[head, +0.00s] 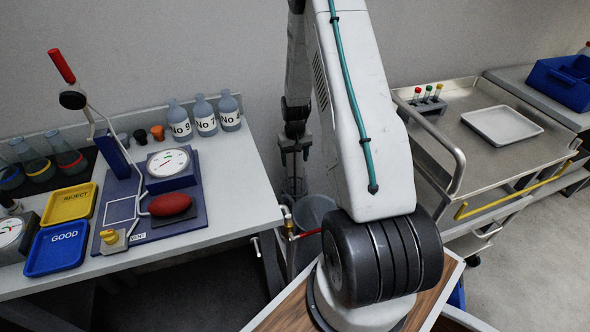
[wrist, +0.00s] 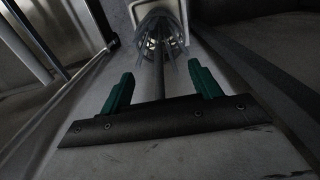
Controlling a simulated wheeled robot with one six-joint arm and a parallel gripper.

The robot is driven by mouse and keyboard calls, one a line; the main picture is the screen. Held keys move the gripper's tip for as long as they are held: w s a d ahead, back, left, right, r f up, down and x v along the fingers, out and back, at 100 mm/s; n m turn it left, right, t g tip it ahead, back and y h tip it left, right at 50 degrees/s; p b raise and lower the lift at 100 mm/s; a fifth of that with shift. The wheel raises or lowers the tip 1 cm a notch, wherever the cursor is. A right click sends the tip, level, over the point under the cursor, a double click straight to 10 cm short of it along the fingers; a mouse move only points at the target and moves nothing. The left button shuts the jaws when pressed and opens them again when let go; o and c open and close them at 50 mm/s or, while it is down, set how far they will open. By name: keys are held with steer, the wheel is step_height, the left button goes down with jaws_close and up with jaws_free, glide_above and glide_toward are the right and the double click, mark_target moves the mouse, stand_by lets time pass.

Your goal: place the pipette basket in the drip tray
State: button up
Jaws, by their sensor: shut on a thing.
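My gripper (head: 295,152) hangs in the head view between the left bench and the steel cart. It is shut on the pipette basket (head: 294,186), a small wire basket that shows faintly below it. In the wrist view my gripper's green fingers (wrist: 162,90) stand on either side of a thin dark stem, and the wire basket (wrist: 160,40) is at the stem's far end. The drip tray seems to be the shallow white tray (head: 502,124) on the cart, to the right of my gripper. It looks empty.
The steel cart (head: 455,135) has a raised rail and a rack of colour-capped tubes (head: 429,98). A grey bin (head: 314,212) stands below my gripper. The left bench (head: 235,185) carries bottles (head: 205,117), a gauge and trays. My arm hides part of the middle.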

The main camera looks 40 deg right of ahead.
steer(key=shift+f, duration=2)
steer(key=o, duration=1.2)
steer(key=shift+o, duration=0.2)
steer(key=shift+r, duration=0.15)
